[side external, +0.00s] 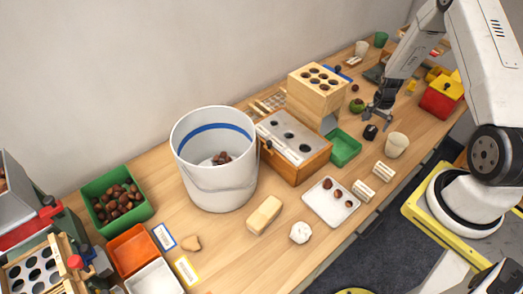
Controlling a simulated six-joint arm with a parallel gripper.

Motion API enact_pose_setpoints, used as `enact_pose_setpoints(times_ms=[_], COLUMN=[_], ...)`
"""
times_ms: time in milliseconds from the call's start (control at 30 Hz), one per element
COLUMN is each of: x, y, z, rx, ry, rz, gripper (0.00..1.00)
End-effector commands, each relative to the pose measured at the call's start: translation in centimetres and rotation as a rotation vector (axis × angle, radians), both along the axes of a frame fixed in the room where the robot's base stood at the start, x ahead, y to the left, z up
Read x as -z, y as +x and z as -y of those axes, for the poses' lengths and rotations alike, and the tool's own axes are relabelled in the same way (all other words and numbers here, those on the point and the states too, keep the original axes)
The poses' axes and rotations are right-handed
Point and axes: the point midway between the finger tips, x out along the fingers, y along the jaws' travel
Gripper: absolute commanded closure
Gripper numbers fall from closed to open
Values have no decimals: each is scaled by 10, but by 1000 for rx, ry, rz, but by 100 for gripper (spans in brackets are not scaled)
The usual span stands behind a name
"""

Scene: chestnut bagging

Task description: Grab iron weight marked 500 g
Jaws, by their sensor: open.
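A small black weight (370,132) stands on the wooden table, right of the green tray; any marking on it is too small to read. My gripper (377,115) points down just behind and slightly above it in the picture. The jaws are open and appear empty. I cannot tell the exact gap between the fingertips and the weight.
A cream cup (396,145) stands close to the weight's right. An empty green tray (344,148) lies to its left, and a round green object (356,105) is behind it. A white tray (331,202) with several chestnuts and two cream ribbed blocks (383,171) are in front. A white bucket (216,170) stands further left.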

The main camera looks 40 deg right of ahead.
Motion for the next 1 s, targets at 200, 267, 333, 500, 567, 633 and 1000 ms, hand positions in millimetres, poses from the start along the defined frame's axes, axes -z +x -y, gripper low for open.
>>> enact_pose_setpoints(times_ms=[200, 267, 333, 500, 567, 633, 1000], x=[6, 10, 16, 33, 39, 44, 52], y=[0, 0, 0, 1, 1, 1, 1], z=[0, 0, 0, 1, 1, 1, 1], rx=[0, 0, 0, 0, 0, 0, 0], ry=[2, 2, 1, 1, 2, 1, -1], rz=[-1, -1, -1, -1, -2, -2, -1], gripper=[0, 0, 0, 0, 0, 0, 0])
